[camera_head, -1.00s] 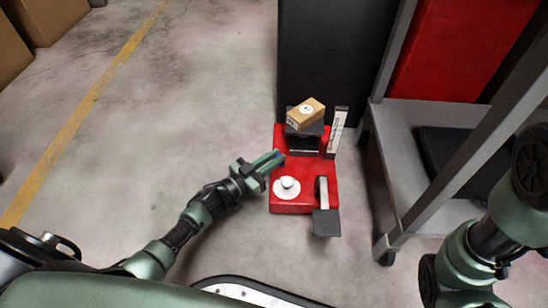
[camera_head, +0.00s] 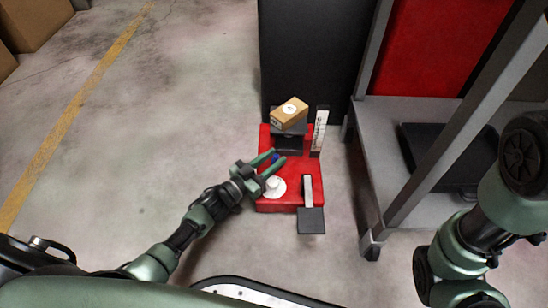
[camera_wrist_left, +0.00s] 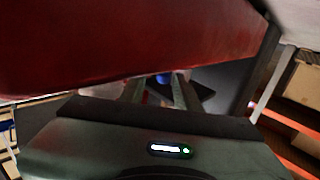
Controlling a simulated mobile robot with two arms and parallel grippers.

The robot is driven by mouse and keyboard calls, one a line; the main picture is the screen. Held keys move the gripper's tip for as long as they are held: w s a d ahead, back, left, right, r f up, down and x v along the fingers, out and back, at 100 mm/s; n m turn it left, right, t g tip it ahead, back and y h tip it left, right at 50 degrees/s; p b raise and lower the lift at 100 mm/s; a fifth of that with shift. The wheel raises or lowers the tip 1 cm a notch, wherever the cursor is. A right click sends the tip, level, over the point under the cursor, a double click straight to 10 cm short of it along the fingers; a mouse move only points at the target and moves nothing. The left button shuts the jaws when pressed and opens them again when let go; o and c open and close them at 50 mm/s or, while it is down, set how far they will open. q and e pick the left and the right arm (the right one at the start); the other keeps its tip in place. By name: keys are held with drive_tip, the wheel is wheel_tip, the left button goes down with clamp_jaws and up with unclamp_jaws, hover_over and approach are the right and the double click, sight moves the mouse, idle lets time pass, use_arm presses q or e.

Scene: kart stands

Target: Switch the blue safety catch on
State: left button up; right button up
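The blue safety catch (camera_head: 275,157) is a small blue piece on the red base (camera_head: 306,178) of the stand. It also shows in the left wrist view (camera_wrist_left: 163,78), between the far ends of the fingers. My left gripper (camera_head: 276,158) is open, its two green fingers pointing toward the catch, one on each side of it in the head view. I cannot tell whether the fingers touch it. In the left wrist view the red surface (camera_wrist_left: 120,40) fills the upper part. My right arm shows at the right edge of the head view, but its gripper is out of view.
The base carries a white round knob (camera_head: 274,187), a lever with a dark pedal (camera_head: 311,220), a white scale (camera_head: 320,131) and a cardboard box (camera_head: 290,114) on a dark block. A grey shelf (camera_head: 375,150) stands to the right.

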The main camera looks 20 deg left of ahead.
use_arm(q)
drive_tip(key=p+v, duration=0.3)
drive_tip(key=v, duration=0.3)
drive_tip(key=shift+s+a, duration=0.1)
drive_tip(key=shift+s, duration=0.2)
drive_tip(key=shift+s+a+p, duration=0.2)
drive_tip(key=shift+s+p, duration=0.1)
drive_tip(key=shift+s, duration=0.1)
